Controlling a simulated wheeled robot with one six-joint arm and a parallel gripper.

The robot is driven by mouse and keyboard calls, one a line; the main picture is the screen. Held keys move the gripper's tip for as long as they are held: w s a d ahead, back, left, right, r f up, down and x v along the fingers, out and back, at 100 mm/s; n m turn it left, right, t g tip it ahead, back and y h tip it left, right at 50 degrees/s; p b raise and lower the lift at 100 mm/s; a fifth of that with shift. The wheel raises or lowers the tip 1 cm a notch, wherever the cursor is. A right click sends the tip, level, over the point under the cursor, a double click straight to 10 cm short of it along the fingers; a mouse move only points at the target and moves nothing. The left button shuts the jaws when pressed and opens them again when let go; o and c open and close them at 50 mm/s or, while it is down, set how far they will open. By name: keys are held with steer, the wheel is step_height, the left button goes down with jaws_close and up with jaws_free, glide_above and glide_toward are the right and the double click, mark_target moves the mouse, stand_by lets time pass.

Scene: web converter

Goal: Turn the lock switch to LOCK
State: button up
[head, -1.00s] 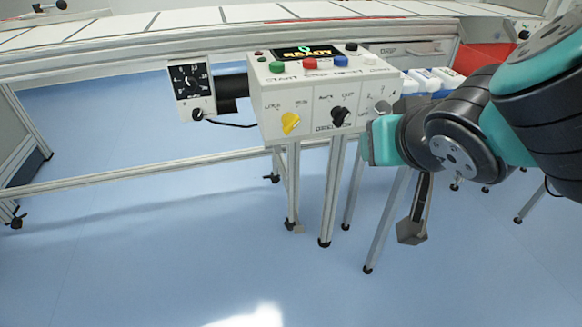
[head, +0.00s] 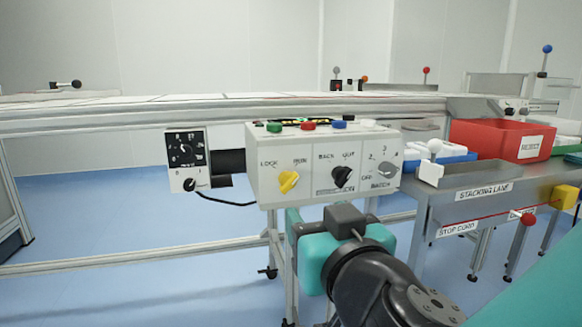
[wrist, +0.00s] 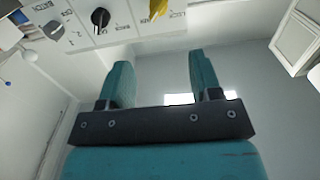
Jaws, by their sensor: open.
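The yellow lock switch (head: 289,182) is on the front of the white control box (head: 256,188), under the labels LOCK on the left and RUN on the right. Its grip slants up to the right, toward RUN. In the wrist view, which is upside down, the switch (wrist: 157,9) is cut off at the top edge. My gripper (wrist: 161,68) is open, with two teal fingers apart and nothing between them. In the head view, my gripper (head: 297,222) is below and in front of the box, lower than the switch and apart from it.
A black BACK/OUT knob (head: 342,174) and a grey batch selector (head: 387,170) sit right of the switch. Green, red and blue buttons (head: 308,125) line the box top. A dial unit (head: 186,160) hangs at left with a cable. The stacking table (head: 480,181) stands at right.

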mark_target(290, 184)
steer(key=p+x, duration=0.4)
steer(key=x, duration=1)
steer(key=shift+w, duration=0.4)
steer(key=shift+f, duration=0.1)
